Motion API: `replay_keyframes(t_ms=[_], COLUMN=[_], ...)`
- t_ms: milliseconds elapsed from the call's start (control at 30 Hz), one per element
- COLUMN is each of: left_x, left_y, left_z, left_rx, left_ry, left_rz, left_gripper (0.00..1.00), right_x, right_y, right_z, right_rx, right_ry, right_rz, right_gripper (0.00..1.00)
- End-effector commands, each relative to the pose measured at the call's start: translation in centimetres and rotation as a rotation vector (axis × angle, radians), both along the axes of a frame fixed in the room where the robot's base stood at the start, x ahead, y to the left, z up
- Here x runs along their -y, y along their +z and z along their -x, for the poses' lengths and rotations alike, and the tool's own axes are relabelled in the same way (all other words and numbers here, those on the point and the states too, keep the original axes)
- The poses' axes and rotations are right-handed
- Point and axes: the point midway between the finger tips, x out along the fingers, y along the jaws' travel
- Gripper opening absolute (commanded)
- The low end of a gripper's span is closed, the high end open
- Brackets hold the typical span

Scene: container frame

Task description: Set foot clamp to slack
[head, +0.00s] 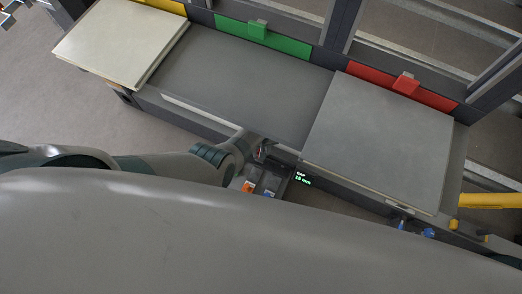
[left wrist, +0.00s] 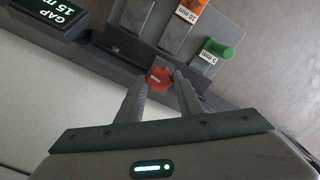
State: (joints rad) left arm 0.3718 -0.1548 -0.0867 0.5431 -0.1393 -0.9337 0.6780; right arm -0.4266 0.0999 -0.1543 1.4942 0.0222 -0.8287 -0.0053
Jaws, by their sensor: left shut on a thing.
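A small red lobed knob (left wrist: 160,77) with a pale mark sits on the dark frame edge in the left wrist view. It appears to be the foot clamp's knob; no slack marking is legible. My left gripper (left wrist: 160,88) has its two fingers on either side of the knob and is shut on it. In the head view my left gripper (head: 262,150) is at the frame's front edge, mostly hidden by my arm. A black display (left wrist: 60,18) beside the knob reads "GAP 15 mm"; it also shows in the head view (head: 303,178). My right gripper is not in view.
An orange 10 mm block (left wrist: 188,12) and a green 5 mm block (left wrist: 217,50) sit in grey holders near the knob. Pale panels lie left (head: 120,40) and right (head: 380,140) on the frame, with a darker grey surface (head: 240,85) between them.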

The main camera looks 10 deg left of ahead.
Motion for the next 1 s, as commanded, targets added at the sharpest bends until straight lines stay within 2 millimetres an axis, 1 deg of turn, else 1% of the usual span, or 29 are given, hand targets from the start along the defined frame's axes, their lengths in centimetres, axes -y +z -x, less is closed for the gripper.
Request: replay_keyframes(t_ms=[233, 600, 633, 667, 700, 1000], left_x=[-0.04, -0.04, -0.04, -0.04, -0.03, 0.0], left_y=[-0.05, -0.05, -0.06, -0.05, -0.05, 0.01], left_z=[0.12, 0.12, 0.13, 0.13, 0.12, 0.04], left_rx=[-0.003, -0.003, -0.003, -0.003, -0.003, 0.0], left_ry=[0.062, 0.067, 0.067, 0.067, 0.067, 0.066], left_rz=[-0.001, -0.001, -0.001, -0.001, -0.001, -0.001], left_gripper=[0.11, 0.11, 0.36, 0.43, 0.52, 0.52], right_x=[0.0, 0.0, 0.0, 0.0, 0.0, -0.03], right_y=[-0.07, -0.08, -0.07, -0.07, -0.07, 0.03], right_z=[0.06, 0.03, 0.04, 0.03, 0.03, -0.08], right_rx=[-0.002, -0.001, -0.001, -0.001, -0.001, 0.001], right_ry=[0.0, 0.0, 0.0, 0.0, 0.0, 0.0], right_rz=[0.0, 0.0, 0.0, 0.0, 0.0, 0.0], right_gripper=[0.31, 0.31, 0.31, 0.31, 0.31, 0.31])
